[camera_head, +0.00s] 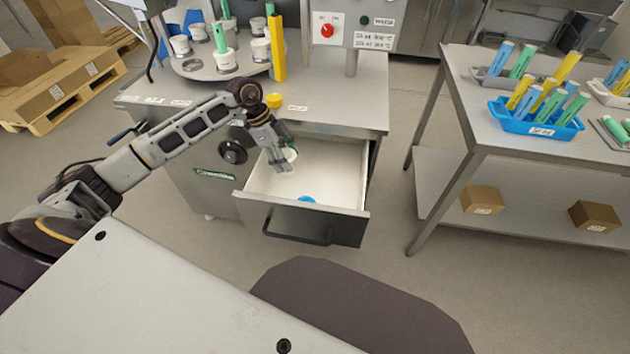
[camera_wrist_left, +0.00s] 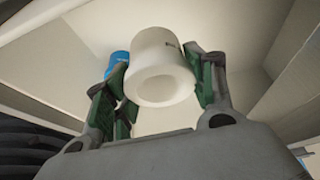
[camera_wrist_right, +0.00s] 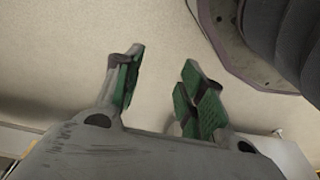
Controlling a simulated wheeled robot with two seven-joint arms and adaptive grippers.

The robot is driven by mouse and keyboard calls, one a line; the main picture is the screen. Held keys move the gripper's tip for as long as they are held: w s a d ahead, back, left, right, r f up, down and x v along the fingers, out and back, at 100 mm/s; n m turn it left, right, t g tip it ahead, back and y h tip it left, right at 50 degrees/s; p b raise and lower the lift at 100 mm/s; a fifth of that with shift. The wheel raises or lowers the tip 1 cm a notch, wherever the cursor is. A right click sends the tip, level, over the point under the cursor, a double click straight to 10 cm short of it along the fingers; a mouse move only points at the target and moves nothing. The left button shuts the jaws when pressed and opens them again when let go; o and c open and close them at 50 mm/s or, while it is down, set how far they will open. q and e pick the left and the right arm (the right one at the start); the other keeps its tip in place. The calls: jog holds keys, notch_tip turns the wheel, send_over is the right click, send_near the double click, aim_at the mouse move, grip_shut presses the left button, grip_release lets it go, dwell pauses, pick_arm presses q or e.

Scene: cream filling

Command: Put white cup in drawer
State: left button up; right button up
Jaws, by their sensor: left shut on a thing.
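The white cup (camera_wrist_left: 158,70) is between the green-padded fingers of my left gripper (camera_wrist_left: 163,85) in the left wrist view. The gripper is shut on it. In the head view, my left gripper (camera_head: 284,162) reaches down into the open drawer (camera_head: 335,178), with the white cup (camera_head: 290,155) partly hidden by the fingers. A blue object (camera_head: 307,199) lies on the drawer floor near its front; it also shows behind the cup in the left wrist view (camera_wrist_left: 117,62). My right gripper (camera_wrist_right: 158,92) is open and empty over bare floor.
The drawer is pulled out of a steel machine with a round turntable (camera_head: 205,68) on top. A yellow round piece (camera_head: 274,101) sits near the machine's front edge. A table at the right holds a blue tray (camera_head: 535,122) of tubes. Most of the drawer floor is clear.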

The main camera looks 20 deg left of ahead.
dwell(0.3)
pick_arm(q)
send_over(289, 189)
notch_tip(289, 189, down, 5)
jog(key=shift+d+b, duration=0.1)
jog(key=shift+b, duration=0.35)
jog(key=shift+f, duration=0.6)
pick_arm(e)
jog(key=shift+w+a+r, duration=0.15)
jog(key=shift+a+r, duration=0.1)
jog(key=shift+r, duration=0.65)
jog(key=shift+w+a+r, duration=0.1)
jog(key=shift+a+r, duration=0.15)
jog(key=shift+r, duration=0.6)
pick_arm(q)
jog(key=shift+f, duration=0.45)
notch_tip(289, 189, down, 2)
jog(key=shift+f+b, duration=0.25)
jog(key=shift+b, duration=0.2)
jog(key=shift+f, duration=0.2)
pick_arm(e)
jog(key=shift+s+a+r, duration=0.1)
jog(key=shift+a+r, duration=0.05)
jog(key=shift+r, duration=0.5)
jog(key=shift+a+r, duration=0.1)
jog(key=shift+r, duration=0.5)
